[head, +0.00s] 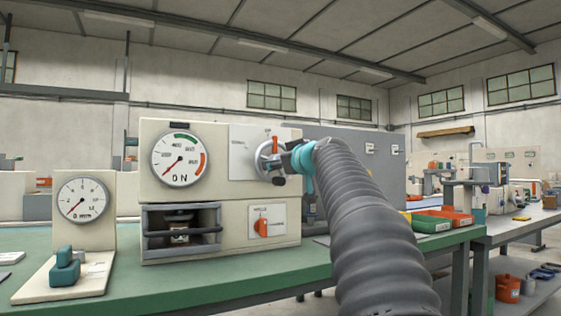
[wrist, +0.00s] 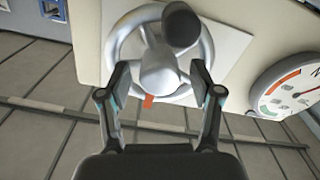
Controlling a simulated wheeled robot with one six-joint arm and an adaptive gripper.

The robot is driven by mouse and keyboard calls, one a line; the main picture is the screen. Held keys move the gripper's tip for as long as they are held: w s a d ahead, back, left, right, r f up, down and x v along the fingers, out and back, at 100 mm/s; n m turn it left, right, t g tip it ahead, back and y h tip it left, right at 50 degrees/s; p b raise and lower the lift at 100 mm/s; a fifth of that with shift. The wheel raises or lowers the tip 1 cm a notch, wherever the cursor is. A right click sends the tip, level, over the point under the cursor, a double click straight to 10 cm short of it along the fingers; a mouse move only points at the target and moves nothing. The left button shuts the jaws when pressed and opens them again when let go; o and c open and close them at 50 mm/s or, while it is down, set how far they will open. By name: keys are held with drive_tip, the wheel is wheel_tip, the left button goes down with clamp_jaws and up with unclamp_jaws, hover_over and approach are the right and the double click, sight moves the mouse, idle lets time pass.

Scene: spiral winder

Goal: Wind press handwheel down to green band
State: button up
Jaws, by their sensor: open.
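The silver handwheel (head: 265,158) is on the front of the beige press (head: 219,137), partly hidden by my gripper (head: 287,158). The wrist view shows its rim, spokes, hub (wrist: 160,78) and dark knob (wrist: 181,27). My gripper (wrist: 160,72) is open in front of the wheel, one finger on each side of the hub; contact cannot be told. The press dial (head: 180,158) has a green band (head: 183,137) at the top and an orange band at the right. Its red needle points to the lower left, away from the green band. The wrist view shows part of this dial (wrist: 293,88).
A barred opening (head: 181,231) and an orange switch (head: 262,227) are below on the press. A smaller gauge (head: 82,199) with a teal clamp-like block (head: 64,267) stands at left on the green bench. Green and orange bins (head: 445,217) are at right.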

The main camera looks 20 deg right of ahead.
drive_tip(key=c, duration=1.1)
drive_tip(key=shift+c, duration=0.2)
drive_tip(key=shift+m, duration=0.3)
